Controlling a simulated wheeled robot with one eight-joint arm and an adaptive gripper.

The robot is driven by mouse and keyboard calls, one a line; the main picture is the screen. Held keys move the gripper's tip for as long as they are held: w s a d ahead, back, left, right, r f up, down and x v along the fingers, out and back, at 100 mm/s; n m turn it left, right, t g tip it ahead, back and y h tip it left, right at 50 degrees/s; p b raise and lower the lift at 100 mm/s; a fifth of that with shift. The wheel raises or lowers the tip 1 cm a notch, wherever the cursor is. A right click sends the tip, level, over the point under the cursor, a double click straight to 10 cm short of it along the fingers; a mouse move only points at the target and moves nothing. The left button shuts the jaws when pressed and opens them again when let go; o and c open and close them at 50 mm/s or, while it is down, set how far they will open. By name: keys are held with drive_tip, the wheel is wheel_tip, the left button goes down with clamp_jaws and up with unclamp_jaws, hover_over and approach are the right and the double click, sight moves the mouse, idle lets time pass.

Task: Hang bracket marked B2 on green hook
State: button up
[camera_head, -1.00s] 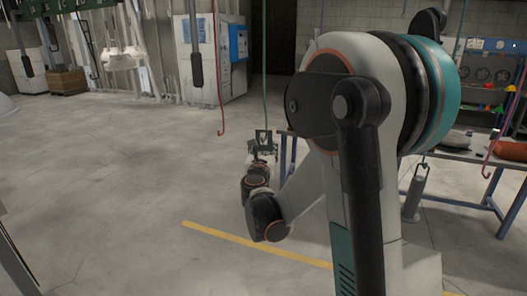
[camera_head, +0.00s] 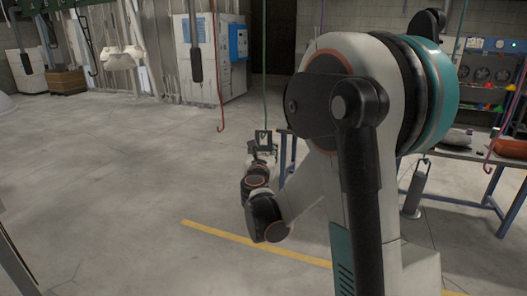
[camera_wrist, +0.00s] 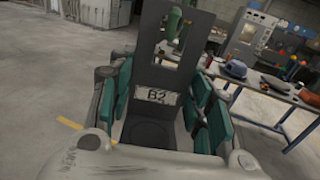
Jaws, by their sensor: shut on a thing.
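My gripper (camera_wrist: 160,84) is shut on the dark bracket (camera_wrist: 150,60), with green pads on both sides of it. The bracket stands up from the jaws, and its label reads B2 (camera_wrist: 157,97). It has a cut-out in its upper part. The green hook (camera_wrist: 176,27) shows at this cut-out in the wrist view; I cannot tell whether it passes through or lies behind. In the head view the bracket (camera_head: 263,137) is small, at the lower end of the green line (camera_head: 264,90). The hook's tip is not clear there.
A red hook (camera_head: 221,125) hangs to the left of the bracket. A blue-legged table (camera_head: 465,155) with several items stands at the right; its items also show in the wrist view. The floor at left is clear.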

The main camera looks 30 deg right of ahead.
drive_tip(key=shift+f+b, duration=0.5)
drive_tip(key=shift+f, duration=0.1)
drive_tip(key=o, duration=1.5)
